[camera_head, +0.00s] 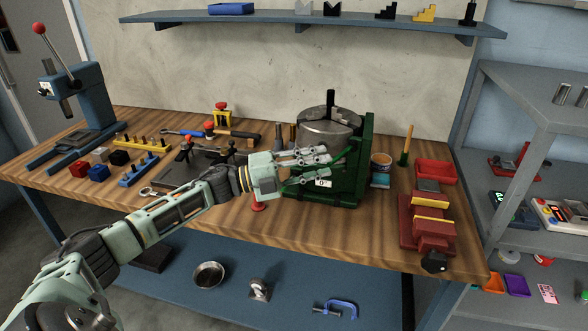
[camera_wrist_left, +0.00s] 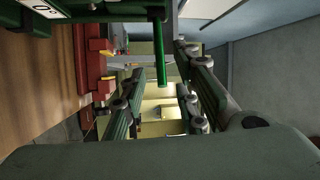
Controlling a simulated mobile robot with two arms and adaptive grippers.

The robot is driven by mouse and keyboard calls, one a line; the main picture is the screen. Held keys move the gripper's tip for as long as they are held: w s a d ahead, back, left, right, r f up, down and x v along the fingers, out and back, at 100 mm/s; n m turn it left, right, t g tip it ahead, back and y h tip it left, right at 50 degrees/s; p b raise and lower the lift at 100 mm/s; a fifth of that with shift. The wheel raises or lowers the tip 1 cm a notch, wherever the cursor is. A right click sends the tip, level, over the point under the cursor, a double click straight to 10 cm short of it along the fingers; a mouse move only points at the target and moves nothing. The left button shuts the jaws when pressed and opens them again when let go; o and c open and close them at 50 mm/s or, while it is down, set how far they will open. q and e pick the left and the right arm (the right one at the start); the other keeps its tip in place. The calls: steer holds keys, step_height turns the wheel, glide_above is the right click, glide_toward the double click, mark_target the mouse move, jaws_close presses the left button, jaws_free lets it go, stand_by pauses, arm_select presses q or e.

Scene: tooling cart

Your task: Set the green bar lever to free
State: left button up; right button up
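A green bar lever (camera_head: 338,160) sticks out from the front of a green fixture (camera_head: 366,150) that carries a grey chuck (camera_head: 330,123). In the left wrist view the lever (camera_wrist_left: 160,55) is a straight green rod ahead, between the lines of the two fingers. My left gripper (camera_head: 326,165) is open with its fingertips at the lever, one finger above and one below. In the wrist view the gripper (camera_wrist_left: 158,85) shows a clear gap, and I cannot tell whether either finger touches the rod. My right gripper is not in view.
A white label (camera_head: 323,183) sits on the fixture under the fingers. A red vise (camera_head: 428,222), a red tray (camera_head: 436,172) and a blue can (camera_head: 380,170) stand to the right. Tools and coloured blocks lie left. The bench (camera_head: 340,232) is bare in front of the fixture.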

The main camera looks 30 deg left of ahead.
arm_select(q)
steer(key=v, duration=0.8)
